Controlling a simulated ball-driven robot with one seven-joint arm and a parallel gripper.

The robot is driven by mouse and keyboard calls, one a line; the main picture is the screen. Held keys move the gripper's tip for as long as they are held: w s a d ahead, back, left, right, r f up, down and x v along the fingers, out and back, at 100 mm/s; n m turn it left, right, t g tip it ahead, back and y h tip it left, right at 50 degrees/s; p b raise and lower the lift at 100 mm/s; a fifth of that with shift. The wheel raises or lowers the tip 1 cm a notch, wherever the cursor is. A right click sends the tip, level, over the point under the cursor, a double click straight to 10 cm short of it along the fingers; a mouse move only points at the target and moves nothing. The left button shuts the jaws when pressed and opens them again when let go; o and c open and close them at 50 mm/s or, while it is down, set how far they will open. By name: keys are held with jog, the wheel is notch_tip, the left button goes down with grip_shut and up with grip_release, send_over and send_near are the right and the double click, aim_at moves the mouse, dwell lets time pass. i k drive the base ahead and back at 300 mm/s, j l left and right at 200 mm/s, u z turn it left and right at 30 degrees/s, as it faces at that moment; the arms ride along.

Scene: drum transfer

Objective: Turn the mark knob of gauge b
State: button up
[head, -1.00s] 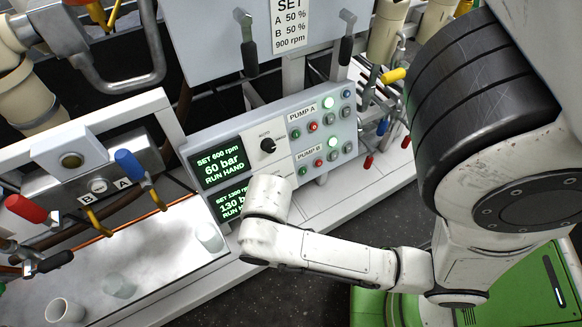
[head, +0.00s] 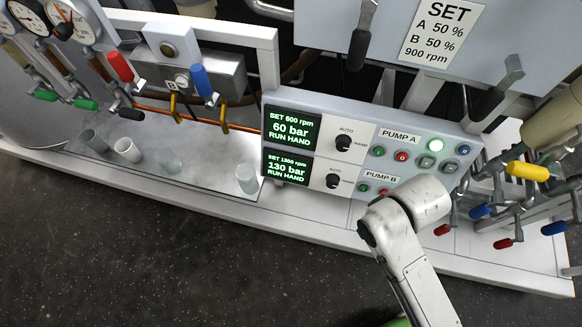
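Round white-faced gauges show at the top left corner, cut by the frame edge: one gauge (head: 21,14) at the far left and another gauge (head: 76,19) to its right. A dark knob-like part (head: 62,29) shows by the right one. I cannot read which gauge is b. My white arm comes up from the bottom right and bends in front of the pump panel, far right of the gauges. My gripper's fingers do not show.
The pump panel (head: 370,128) with displays and knobs stands mid-right. Red (head: 120,66) and blue (head: 200,80) handled valves stand left of it. Several cups, including a white cup (head: 128,150), stand on the metal bench (head: 210,160).

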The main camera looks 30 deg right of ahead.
aim_at(63, 32)
jog(key=i+j+u, duration=0.3)
jog(key=i+j, duration=0.5)
